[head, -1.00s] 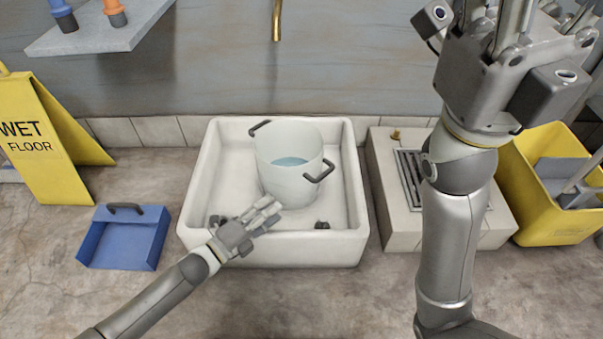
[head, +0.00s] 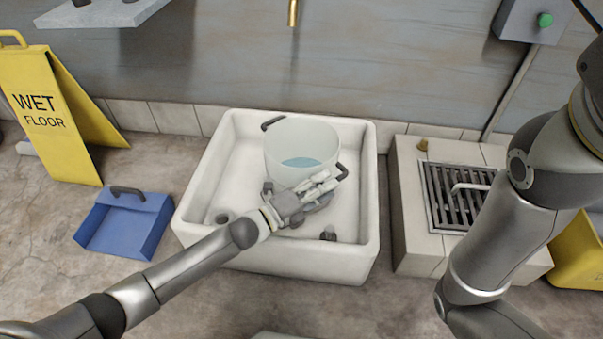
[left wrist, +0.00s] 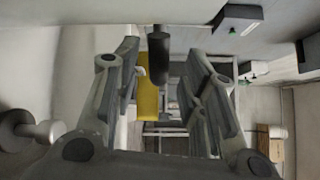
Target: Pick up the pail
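The pale, translucent pail (head: 300,145) stands in the white floor basin (head: 190,190) with bluish water in it. It has a dark handle on each side. My left gripper (head: 326,183) is in front of the pail, close to its right handle (head: 342,173). In the left wrist view my left gripper (left wrist: 160,70) has its fingers apart, with a dark bar, apparently that handle (left wrist: 158,50), between or just beyond the tips. Contact cannot be told. My right arm shows at the right, but its gripper is outside the picture.
A drain grate (head: 462,195) in a raised tiled block is right of the basin. A blue dustpan (head: 125,222) and a yellow wet floor sign (head: 50,110) are at the left. A brass spout (head: 293,12) hangs above the basin. A yellow bucket (head: 575,255) is partly hidden at the right.

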